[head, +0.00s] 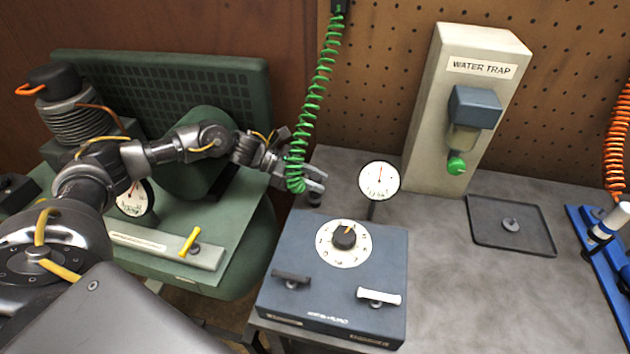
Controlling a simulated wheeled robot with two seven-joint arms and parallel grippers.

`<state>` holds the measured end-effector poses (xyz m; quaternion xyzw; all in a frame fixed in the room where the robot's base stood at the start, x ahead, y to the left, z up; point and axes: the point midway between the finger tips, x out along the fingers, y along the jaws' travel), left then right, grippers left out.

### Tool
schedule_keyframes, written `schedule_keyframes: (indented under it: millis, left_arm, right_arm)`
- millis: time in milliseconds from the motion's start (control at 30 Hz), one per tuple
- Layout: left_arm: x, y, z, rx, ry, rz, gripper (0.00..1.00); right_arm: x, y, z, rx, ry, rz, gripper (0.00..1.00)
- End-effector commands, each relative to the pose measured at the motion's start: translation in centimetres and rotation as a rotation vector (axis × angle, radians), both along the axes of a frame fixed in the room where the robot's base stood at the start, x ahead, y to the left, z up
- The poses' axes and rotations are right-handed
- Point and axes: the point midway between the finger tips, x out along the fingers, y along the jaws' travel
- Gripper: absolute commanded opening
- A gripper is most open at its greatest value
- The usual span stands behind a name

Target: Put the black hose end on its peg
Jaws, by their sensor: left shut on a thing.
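My left gripper (317,182) reaches in from the left, above the bench behind the blue-grey box. It is shut on a small dark thing (315,200), which looks like the black hose end. The gripper and the coil hide part of it. A green coiled hose (318,85) hangs from the top of the view, and its lower coils pass in front of the gripper. I cannot tell how the hose joins the dark end. I cannot make out the peg for certain. My right gripper is not in view.
The blue-grey box (390,255) with dial and levers stands close to the gripper, with a round gauge (379,181) behind it. A water trap panel (440,110), a dark tray (480,236) and a blue rack (597,262) are farther right. Bare bench lies between box and tray.

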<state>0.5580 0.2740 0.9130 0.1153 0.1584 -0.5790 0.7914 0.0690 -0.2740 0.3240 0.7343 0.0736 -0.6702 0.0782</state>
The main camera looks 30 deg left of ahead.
Motion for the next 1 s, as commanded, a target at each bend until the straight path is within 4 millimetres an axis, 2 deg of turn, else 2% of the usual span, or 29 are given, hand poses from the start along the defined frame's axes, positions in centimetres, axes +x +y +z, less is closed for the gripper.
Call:
schedule_keyframes:
  millis: [600, 1000]
  left_arm:
    - [0.02, 0.00, -0.47, -0.001, -0.001, 0.000, 0.00]
    - [0.03, 0.00, 0.24, 0.000, -0.002, -0.001, 0.00]
  right_arm:
    - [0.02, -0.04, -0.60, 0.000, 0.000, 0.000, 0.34]
    - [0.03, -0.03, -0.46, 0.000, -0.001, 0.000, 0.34]
